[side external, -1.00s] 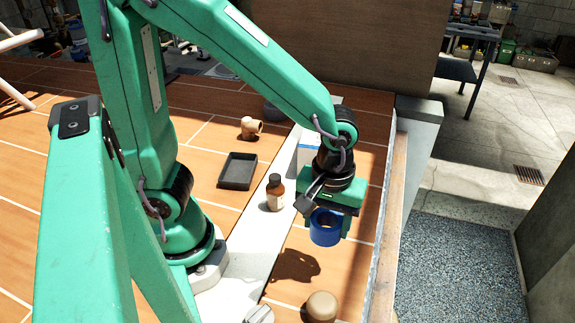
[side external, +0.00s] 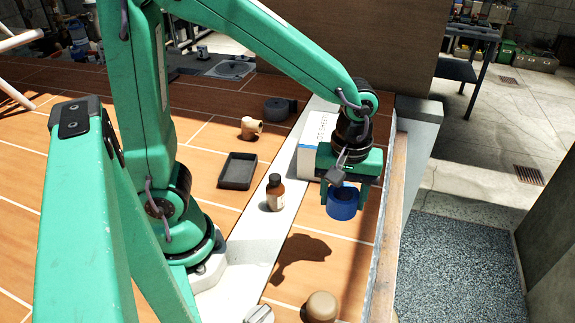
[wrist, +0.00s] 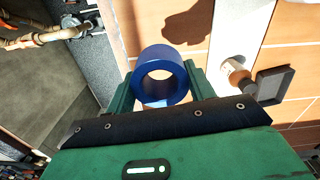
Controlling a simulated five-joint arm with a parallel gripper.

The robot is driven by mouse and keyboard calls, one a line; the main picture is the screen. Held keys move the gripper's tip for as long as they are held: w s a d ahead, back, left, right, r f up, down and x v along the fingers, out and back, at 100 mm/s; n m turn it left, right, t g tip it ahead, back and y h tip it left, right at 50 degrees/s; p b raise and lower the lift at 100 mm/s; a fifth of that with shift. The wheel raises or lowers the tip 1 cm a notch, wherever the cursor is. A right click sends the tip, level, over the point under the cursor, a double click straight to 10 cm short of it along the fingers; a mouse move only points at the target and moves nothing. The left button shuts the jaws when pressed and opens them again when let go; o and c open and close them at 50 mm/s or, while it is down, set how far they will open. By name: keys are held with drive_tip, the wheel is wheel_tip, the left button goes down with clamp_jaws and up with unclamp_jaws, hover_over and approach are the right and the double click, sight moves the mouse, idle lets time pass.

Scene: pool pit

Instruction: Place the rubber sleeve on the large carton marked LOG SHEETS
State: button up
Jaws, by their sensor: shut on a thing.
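The rubber sleeve (side external: 343,205) is a short blue ring. My gripper (side external: 343,199) is shut on it and holds it in the air, with its shadow falling on the tiled surface to the left. In the wrist view the blue sleeve (wrist: 161,75) sits between the two green fingers with its hole facing the camera. The large carton (side external: 318,135) is white with a blue band low on its side and dark lettering on top. It stands behind my gripper, and my wrist hides its right part. The sleeve is apart from the carton, nearer the camera.
A brown bottle (side external: 275,193) stands left of the sleeve, near a black tray (side external: 237,171). A tan pipe fitting (side external: 250,128) and a dark grey roll (side external: 280,109) lie farther back. A tan rounded object (side external: 321,306) stands at the front. A ledge drops off at right.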

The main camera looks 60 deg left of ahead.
drive_tip(key=w+a+r+n, duration=0.4)
drive_tip(key=w+a+r, duration=0.15)
drive_tip(key=a, duration=0.35)
drive_tip(key=w+a+r+n, duration=0.4)
drive_tip(key=w+a, duration=0.3)
drive_tip(key=a, duration=0.2)
hover_over(322, 129)
wheel_tip(322, 129, down, 8)
drive_tip(key=shift+w+r, duration=0.1)
drive_tip(key=shift+r, duration=0.15)
drive_tip(key=shift+f, duration=0.1)
drive_tip(key=shift+f, duration=1.9)
drive_tip(key=shift+f, duration=0.15)
drive_tip(key=o, duration=1.2)
drive_tip(key=shift+c, duration=0.2)
